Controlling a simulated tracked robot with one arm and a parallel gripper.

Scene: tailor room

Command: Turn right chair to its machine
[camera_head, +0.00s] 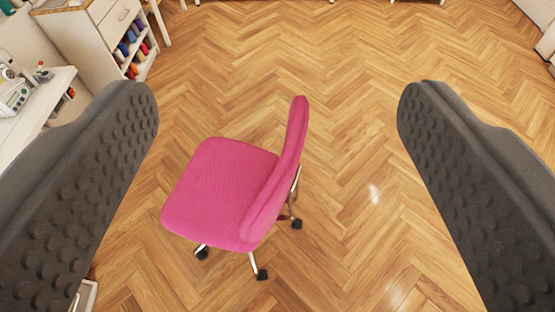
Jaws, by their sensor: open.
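A pink swivel chair (222,188) with black casters stands upright on the wood floor, a little left of the picture's middle. Its backrest (283,175) is on the right side of the seat, and the seat points left toward the white table. My gripper (277,105) is wide open, with one dark studded finger at each side of the picture. The chair shows between the fingers and touches neither. A sewing machine (14,92) is partly in view on the white table at the left edge.
The white table (48,97) runs along the left edge, partly behind the left finger. A white cabinet (88,45) with a drawer and shelves of coloured thread spools (133,42) stands at upper left. The herringbone floor (340,70) is clear behind and right of the chair.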

